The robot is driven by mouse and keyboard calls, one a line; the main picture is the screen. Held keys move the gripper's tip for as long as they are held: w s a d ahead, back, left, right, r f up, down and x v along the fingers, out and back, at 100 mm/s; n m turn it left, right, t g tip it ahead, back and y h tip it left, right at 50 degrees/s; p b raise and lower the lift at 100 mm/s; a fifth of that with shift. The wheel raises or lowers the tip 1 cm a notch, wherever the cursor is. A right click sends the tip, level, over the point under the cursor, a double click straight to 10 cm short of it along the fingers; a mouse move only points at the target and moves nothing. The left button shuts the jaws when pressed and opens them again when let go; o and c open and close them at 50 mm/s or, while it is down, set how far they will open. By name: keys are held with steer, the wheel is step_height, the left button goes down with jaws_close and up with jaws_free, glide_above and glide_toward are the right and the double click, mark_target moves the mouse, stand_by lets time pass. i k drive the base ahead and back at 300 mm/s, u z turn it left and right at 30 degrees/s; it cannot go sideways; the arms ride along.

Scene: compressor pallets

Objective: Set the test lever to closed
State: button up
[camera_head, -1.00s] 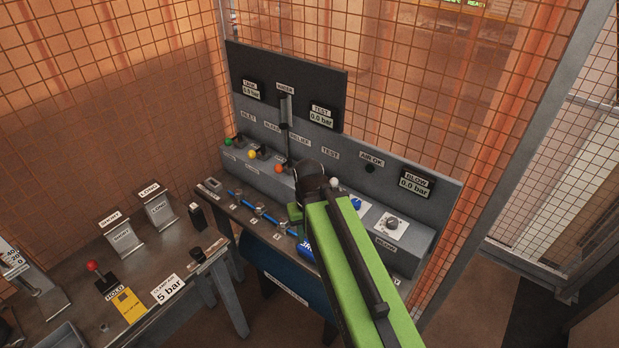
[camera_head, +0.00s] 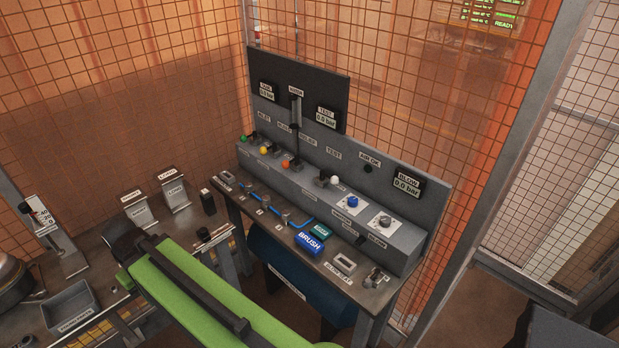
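The test lever (camera_head: 334,181) has a white knob and a dark base, and stands on the grey panel below the TEST label (camera_head: 333,152). Its knob sits to the right of its base, while the green, yellow and orange knobs in the same row sit to the left of theirs. The position marks by the lever are too small to read. My green arm link crosses the lower left, apart from the panel, with its dark joint over the left bench. My gripper's fingers do not show.
The green-knobbed (camera_head: 244,139), yellow-knobbed (camera_head: 264,150) and orange-knobbed (camera_head: 286,163) levers stand left of the test lever. A blue knob (camera_head: 352,201) is to its right. A blue BRUSH block (camera_head: 311,243) lies on the front ledge. Wire mesh fencing stands behind the panel.

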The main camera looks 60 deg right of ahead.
mark_target(334, 180)
steer(key=i, duration=0.45)
steer(key=u, duration=0.65)
steer(key=k, duration=0.75)
steer(key=z, duration=0.15)
steer(key=i, duration=0.7)
steer(key=u, duration=0.15)
